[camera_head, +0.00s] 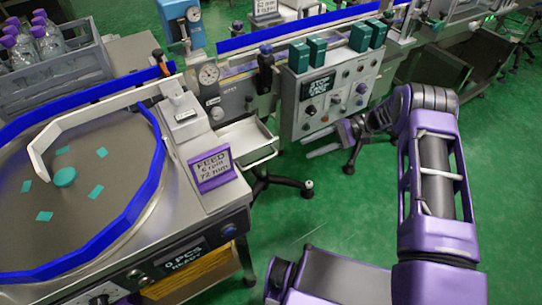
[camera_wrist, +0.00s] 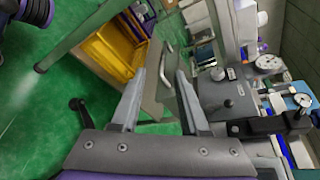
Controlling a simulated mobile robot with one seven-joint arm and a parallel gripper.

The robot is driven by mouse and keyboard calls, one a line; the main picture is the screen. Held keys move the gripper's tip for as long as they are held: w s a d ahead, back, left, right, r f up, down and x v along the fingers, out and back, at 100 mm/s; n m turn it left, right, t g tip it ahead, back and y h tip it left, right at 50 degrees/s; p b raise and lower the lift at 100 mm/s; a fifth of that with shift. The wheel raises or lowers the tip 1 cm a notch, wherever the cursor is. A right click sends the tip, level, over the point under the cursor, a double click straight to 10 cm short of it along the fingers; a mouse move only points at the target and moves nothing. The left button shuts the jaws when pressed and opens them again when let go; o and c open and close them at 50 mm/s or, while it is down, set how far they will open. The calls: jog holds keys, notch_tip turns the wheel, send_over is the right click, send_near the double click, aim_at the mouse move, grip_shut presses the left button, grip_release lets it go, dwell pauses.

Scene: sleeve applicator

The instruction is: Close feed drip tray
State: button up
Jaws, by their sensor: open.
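The feed drip tray (camera_head: 258,156) is a shallow, pale metal tray. In the head view it sticks out from below the conveyor, between the round feed table and the control panel, so it stands open. My gripper (camera_head: 307,145) is to the right of the tray, apart from it, with its fingers pointing left towards it. In the wrist view my gripper (camera_wrist: 161,74) is open and its two fingers hold nothing. A pale curved bar like a handle shows between the fingertips there; I cannot tell whether it belongs to the tray.
The control panel (camera_head: 325,95) with green boxes on top hangs above and behind my gripper. The purple feed sign (camera_head: 212,168) stands left of the tray. A yellow crate (camera_head: 195,280) sits under the feed table. A dark-footed stand is below the tray. Green floor in front is open.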

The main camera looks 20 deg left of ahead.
aim_at(259, 162)
jog(key=shift+m+y, duration=0.4)
jog(key=shift+y, duration=0.2)
jog(key=x, duration=0.5)
jog(key=f+x, duration=0.1)
jog(key=x, duration=0.5)
jog(key=w+x, duration=0.1)
jog(key=x, duration=0.5)
jog(key=shift+a+f+p, duration=0.1)
jog(key=shift+f+p, duration=0.1)
jog(key=shift+p, duration=0.2)
grip_shut()
